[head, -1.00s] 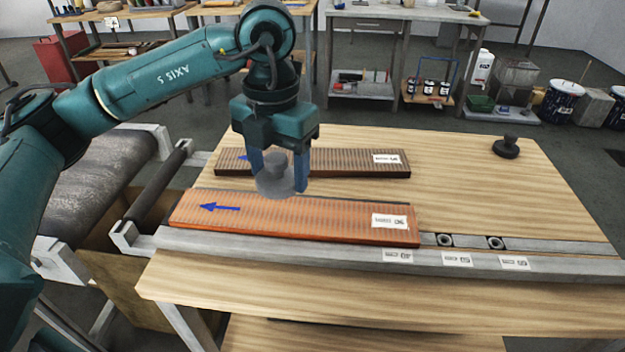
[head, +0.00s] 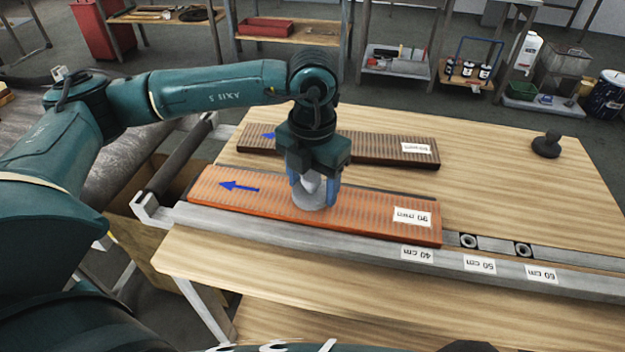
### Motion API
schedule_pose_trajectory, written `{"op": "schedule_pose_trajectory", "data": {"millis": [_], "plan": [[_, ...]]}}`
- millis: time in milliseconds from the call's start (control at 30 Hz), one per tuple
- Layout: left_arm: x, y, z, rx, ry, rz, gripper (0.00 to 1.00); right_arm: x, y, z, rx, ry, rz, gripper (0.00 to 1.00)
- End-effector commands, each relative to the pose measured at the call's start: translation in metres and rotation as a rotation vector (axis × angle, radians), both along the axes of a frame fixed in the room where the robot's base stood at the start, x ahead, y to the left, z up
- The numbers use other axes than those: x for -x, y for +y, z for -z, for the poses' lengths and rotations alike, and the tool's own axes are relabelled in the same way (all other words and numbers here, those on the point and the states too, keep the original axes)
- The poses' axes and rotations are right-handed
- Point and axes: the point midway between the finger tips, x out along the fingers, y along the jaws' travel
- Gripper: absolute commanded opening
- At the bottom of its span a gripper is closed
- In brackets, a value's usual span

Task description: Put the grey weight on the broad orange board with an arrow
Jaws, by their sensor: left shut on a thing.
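The broad orange board (head: 370,212) lies along the near side of the table, with a blue arrow pointing left and a "90 mm" label at its right end. My left gripper (head: 313,194) points down over the middle of this board. It is shut on the grey weight (head: 308,202), whose knob is between the fingers. The weight's base is at the board's surface or just above it; I cannot tell whether it touches. My right gripper is not in view.
A narrower brown board (head: 380,147), also with a blue arrow, lies behind. A dark weight (head: 546,145) stands at the table's far right. A grey rail (head: 340,241) with length labels runs along the front. A conveyor roller (head: 178,160) is at the left.

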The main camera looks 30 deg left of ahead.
Motion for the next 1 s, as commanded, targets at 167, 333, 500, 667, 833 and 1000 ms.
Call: {"op": "schedule_pose_trajectory", "data": {"millis": [167,333,500,667,833,1000], "plan": [[-0.0008,0.0002,0.0032,0.001,-0.004,0.000,0.23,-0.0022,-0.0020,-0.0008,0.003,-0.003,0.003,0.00],[-0.0007,0.0000,0.0058,0.001,-0.004,0.000,0.23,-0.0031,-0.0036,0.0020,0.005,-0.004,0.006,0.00],[-0.0003,0.0001,0.0064,0.000,-0.002,0.000,0.70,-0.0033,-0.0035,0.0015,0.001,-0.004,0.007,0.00],[-0.0003,0.0001,0.0063,0.000,-0.002,0.000,0.83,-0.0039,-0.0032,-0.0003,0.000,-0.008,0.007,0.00],[-0.0003,0.0000,0.0062,0.000,-0.002,0.000,0.83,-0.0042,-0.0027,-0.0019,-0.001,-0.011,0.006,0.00],[-0.0009,-0.0002,-0.0001,0.001,-0.004,0.000,0.83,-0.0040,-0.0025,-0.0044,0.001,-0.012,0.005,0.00]]}}
